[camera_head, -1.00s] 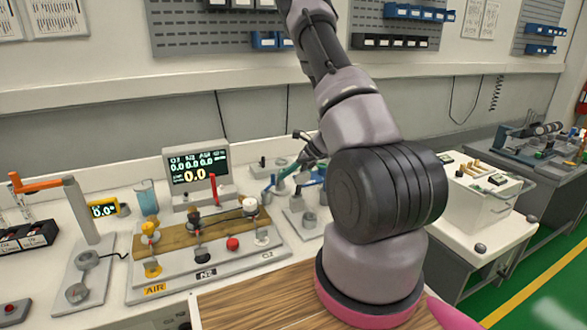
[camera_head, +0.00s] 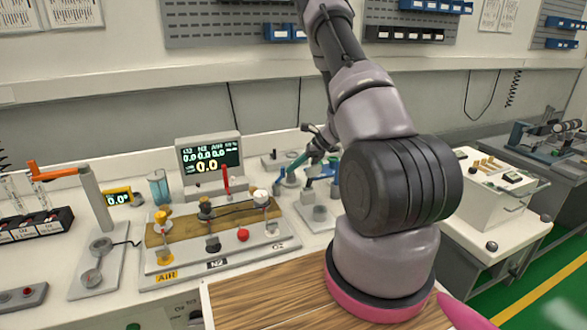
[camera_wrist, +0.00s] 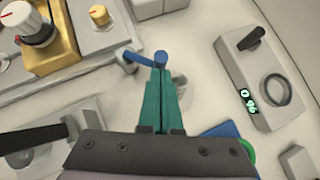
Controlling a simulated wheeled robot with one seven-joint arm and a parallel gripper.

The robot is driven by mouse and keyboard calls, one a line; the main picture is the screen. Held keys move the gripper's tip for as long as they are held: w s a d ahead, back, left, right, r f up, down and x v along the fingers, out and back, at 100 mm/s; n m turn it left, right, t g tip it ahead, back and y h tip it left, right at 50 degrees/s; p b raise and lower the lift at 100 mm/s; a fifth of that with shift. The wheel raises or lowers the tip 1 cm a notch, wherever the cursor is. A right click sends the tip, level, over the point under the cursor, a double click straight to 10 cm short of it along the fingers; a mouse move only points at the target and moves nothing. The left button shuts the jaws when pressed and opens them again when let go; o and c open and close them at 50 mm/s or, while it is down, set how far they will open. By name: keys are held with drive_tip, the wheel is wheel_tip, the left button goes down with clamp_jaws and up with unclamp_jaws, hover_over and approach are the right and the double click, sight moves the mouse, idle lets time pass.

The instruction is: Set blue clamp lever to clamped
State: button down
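The blue clamp lever (camera_wrist: 135,60) shows in the wrist view just ahead of my fingertips, as a short blue arm with a round upright end. My gripper (camera_wrist: 160,78) has teal fingers lying close together, their tips at that round end. Whether the end is pinched between them or only touched is hidden. In the head view my gripper (camera_head: 287,172) reaches down and left to the lever (camera_head: 279,177), behind the gas panel's right end. The lever's pivot and any position marks are too small to tell.
The gas panel (camera_head: 190,262) with knobs stands left of my gripper, with a display (camera_head: 210,158) behind it. In the wrist view a grey box with a green readout (camera_wrist: 252,78) is at right. A blue part (camera_wrist: 222,131) lies below right of the fingers.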

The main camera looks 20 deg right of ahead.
drive_tip(key=shift+s+d, duration=0.1)
drive_tip(key=shift+s, duration=0.7)
